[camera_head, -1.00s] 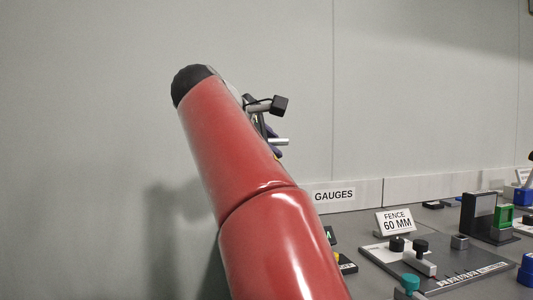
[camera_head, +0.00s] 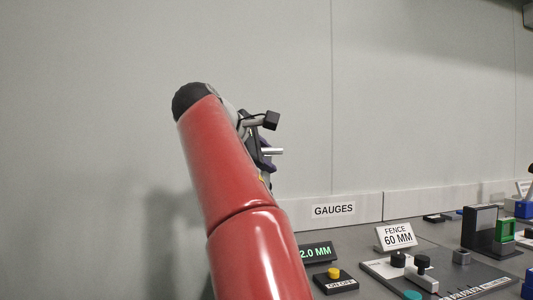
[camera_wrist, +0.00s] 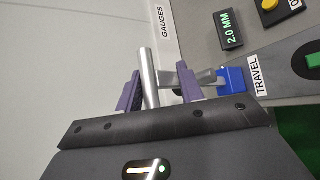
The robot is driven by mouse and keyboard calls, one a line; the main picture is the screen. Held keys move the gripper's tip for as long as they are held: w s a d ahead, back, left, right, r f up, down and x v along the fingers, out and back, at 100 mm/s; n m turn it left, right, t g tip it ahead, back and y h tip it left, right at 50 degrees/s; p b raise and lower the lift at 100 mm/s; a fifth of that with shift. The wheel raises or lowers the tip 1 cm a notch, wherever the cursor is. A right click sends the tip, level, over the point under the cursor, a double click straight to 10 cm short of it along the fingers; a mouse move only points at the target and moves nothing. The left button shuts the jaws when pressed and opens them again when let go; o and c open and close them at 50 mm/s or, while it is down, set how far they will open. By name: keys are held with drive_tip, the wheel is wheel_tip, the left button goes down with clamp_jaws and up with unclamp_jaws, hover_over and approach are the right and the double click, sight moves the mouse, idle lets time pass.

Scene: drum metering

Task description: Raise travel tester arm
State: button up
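In the wrist view, the silver upright rod (camera_wrist: 149,75) of the travel tester arm stands between the two purple fingers of my gripper (camera_wrist: 158,75). The left finger is close to the rod; a gap shows between rod and right finger. A grey bar (camera_wrist: 204,77) runs from behind the right finger to a blue block (camera_wrist: 231,79) beside the TRAVEL label (camera_wrist: 259,76). My gripper is open around the rod. In the head view my red arm hides most of my gripper (camera_head: 266,165); a silver rod end (camera_head: 272,152) sticks out beside it.
A 2.0 MM display (camera_head: 317,253) and a yellow button box (camera_head: 335,281) stand right of my arm. Further right are the FENCE 60 MM sign (camera_head: 396,237), a grey plate with knobs (camera_head: 385,268) and a black frame (camera_head: 482,230). The wall (camera_head: 333,178) stands behind, with a GAUGES label (camera_head: 333,210).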

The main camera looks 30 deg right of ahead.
drive_tip(key=shift+s+r, duration=0.1)
drive_tip(key=shift+s+a+r, duration=0.1)
drive_tip(key=shift+a+r, duration=0.1)
drive_tip(key=shift+a, duration=0.05)
drive_tip(key=v, duration=0.7)
drive_tip(key=shift+a, duration=0.1)
idle(0.3)
